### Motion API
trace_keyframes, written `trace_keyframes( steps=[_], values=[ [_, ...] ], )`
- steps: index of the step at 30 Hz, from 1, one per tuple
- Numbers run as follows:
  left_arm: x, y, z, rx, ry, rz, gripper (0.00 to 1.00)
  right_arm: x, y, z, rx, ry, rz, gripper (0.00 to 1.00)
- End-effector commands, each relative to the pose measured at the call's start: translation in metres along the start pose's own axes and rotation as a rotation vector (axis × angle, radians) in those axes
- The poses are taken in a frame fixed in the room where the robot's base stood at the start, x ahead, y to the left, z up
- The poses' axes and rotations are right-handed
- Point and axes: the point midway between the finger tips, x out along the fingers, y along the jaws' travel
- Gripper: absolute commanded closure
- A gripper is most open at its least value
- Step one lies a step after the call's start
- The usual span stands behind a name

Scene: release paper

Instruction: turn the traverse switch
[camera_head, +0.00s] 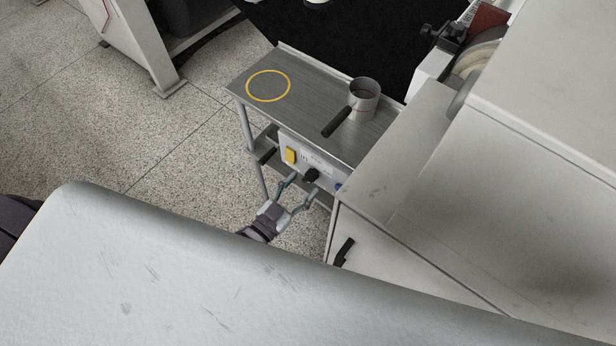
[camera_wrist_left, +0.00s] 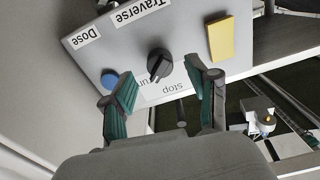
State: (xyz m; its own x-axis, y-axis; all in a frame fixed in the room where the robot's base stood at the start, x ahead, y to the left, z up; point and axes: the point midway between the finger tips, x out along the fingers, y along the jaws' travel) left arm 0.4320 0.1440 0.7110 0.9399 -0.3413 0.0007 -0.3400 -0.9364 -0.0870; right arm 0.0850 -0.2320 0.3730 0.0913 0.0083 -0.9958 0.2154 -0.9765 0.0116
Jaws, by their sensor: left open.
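The traverse switch (camera_head: 311,175) is a black rotary knob on a light grey control panel (camera_head: 323,168) at the front of the metal side table. In the left wrist view the knob (camera_wrist_left: 159,64) sits upside down below the "Traverse" label (camera_wrist_left: 143,10), with a partly covered "stop" label (camera_wrist_left: 165,88) beside it. My left gripper (camera_head: 296,190) is open just in front of the knob. In the left wrist view its teal-padded fingers (camera_wrist_left: 162,88) stand either side of the knob, apart from it. My right gripper is in neither view.
A yellow rectangle (camera_wrist_left: 221,38) and a blue button (camera_wrist_left: 109,79) flank the knob on the panel. A metal cup with a dark handle (camera_head: 364,99) stands on the tabletop (camera_head: 310,100), near a yellow ring mark (camera_head: 268,86). A large grey machine cabinet (camera_head: 390,150) stands close on the right.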

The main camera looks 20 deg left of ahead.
Motion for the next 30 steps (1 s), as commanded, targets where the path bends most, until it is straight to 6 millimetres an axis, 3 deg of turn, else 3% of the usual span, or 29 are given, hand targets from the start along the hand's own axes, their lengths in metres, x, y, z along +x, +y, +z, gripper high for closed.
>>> trace_keyframes(
  steps=[6,17,28,30],
  values=[
    [0.027,0.0,0.0,0.0,0.001,0.0,0.41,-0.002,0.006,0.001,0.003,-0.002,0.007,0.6],
    [0.032,0.0,0.001,0.0,-0.001,0.0,0.41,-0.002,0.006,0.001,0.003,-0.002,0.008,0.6],
    [0.032,0.0,0.001,0.001,-0.001,0.0,0.99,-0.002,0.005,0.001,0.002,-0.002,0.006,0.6],
    [0.032,0.0,0.001,0.0,-0.001,0.0,1.0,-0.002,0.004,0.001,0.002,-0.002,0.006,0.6]
  ],
)
